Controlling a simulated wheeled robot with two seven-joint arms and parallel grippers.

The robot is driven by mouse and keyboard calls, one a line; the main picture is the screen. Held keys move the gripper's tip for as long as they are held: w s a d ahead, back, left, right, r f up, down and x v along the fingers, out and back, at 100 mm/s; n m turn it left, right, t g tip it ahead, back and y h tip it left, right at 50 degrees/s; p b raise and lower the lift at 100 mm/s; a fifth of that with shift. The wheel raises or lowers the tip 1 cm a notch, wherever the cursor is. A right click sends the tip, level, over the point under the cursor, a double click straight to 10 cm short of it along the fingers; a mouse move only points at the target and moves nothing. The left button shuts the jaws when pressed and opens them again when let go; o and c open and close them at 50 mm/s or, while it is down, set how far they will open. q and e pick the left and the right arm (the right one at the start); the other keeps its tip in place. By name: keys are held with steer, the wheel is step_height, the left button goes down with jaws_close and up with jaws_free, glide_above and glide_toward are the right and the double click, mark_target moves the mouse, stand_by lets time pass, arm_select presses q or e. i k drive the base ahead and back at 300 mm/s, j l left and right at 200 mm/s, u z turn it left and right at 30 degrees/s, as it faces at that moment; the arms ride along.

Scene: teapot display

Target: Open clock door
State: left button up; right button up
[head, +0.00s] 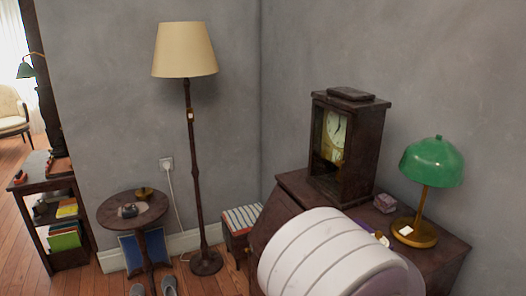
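The clock (364,150) is a tall dark wooden case with a flat top. It stands upright on the dark wooden desk (289,188) at centre right. Its front faces left and toward me, with a pale round dial (336,127) and brassy parts inside the front frame. I see no door swung out from the case. I cannot make out a handle at this size. A white rounded link of my arm covers the front of the desk below the clock. Neither of my grippers shows in this view, so what they hold is hidden.
A green-shaded lamp (432,163) and a small box (386,203) stand right of the clock. A floor lamp (186,50), a round side table (110,212), a striped stool (242,217) and a shelf (45,185) stand left. Shoes (170,286) lie on the floor.

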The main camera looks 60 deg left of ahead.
mark_target(350, 116)
steer(key=u, duration=1.7)
